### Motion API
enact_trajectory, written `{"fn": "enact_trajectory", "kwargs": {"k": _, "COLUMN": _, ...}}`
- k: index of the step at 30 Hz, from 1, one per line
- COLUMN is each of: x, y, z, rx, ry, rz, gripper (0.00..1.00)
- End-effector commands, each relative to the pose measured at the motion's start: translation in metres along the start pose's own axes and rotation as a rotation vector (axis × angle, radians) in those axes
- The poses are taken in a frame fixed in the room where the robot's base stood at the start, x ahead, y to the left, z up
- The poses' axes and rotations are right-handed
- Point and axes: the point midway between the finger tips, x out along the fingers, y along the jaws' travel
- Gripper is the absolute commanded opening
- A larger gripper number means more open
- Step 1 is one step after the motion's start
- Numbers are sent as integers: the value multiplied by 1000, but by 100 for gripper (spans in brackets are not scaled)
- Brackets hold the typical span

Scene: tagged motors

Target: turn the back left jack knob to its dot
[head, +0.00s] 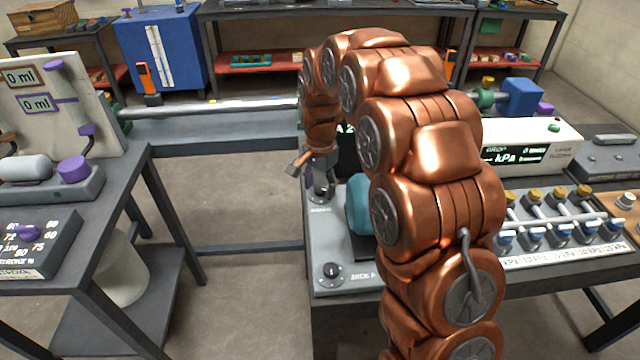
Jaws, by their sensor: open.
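The back left jack knob (320,199) is on the grey panel, partly covered by my gripper; its pointer and dot cannot be made out. My gripper (309,180) hangs from my copper arm, over or just behind this knob, with one finger spread out to the left. It looks open and holds nothing that I can see; contact with the knob cannot be told. A second, black jack knob (332,272) sits at the front left of the same grey panel (335,240), with a label to its right. My arm hides the panel's right side.
A teal rounded body (360,205) stands on the panel, close right of the gripper. A white kPa display box (530,147) and a valve manifold (560,225) are to the right. A left bench (95,225) holds gauges and purple knobs. Open floor lies between the benches.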

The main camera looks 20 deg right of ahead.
Motion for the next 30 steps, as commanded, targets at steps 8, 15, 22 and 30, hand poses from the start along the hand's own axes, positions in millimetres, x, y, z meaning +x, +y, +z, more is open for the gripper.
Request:
{"fn": "enact_trajectory", "kwargs": {"k": 8, "x": 0, "y": 0, "z": 0, "rx": 0, "ry": 0, "rz": 0, "gripper": 33}}
{"fn": "enact_trajectory", "kwargs": {"k": 15, "x": 0, "y": 0, "z": 0, "rx": 0, "ry": 0, "rz": 0, "gripper": 8}}
{"fn": "enact_trajectory", "kwargs": {"k": 22, "x": 0, "y": 0, "z": 0, "rx": -4, "ry": 0, "rz": 0, "gripper": 0}}
{"fn": "enact_trajectory", "kwargs": {"k": 30, "x": 1, "y": 0, "z": 0, "rx": -83, "ry": 0, "rz": -1, "gripper": 0}}
